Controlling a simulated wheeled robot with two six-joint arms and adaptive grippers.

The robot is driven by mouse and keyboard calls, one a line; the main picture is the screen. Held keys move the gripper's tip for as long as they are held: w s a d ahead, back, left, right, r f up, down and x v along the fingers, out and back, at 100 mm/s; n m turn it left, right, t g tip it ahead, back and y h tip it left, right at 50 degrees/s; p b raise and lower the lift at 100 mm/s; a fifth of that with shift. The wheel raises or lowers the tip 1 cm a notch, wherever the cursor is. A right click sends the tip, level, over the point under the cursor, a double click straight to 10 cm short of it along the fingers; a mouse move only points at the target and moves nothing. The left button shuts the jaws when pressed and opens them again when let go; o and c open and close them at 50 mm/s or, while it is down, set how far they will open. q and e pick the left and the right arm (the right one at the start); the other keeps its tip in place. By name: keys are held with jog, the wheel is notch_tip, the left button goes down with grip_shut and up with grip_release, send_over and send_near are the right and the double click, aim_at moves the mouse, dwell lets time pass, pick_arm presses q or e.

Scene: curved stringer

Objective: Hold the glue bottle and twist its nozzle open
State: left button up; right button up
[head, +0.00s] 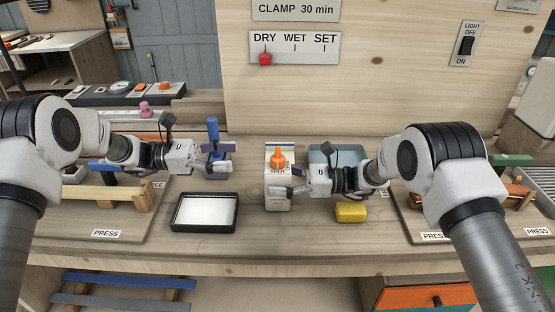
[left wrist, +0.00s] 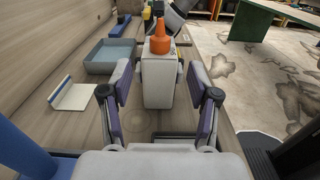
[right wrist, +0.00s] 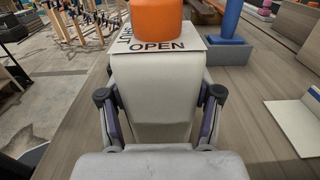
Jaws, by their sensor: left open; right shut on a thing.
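The glue bottle is a cream, box-like body (head: 279,178) with an orange nozzle (head: 278,157) on top, standing upright on the bench in the head view. A plate under the nozzle reads OPEN and SHUT in the right wrist view (right wrist: 157,46). My right gripper (head: 277,191) is shut on the bottle body, its fingers on either side in the right wrist view. My left gripper (head: 226,160) is open and empty, left of the bottle. In the left wrist view the bottle (left wrist: 158,82) stands ahead between its spread fingers, apart from them, with the orange nozzle (left wrist: 160,40) above.
A blue upright post (head: 213,128) stands close behind my left gripper. A black-rimmed tray (head: 174,226) lies in front of it. A yellow block (head: 351,211) and a grey-blue bin (head: 320,152) are near my right gripper. A red slider (head: 265,58) sits under DRY.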

aim_at(280, 159)
pick_arm(q)
jog(key=d, duration=1.2)
jog(key=shift+s+d+f, duration=0.2)
jog(key=shift+d+f, duration=0.1)
jog(key=shift+d, duration=0.05)
grip_shut()
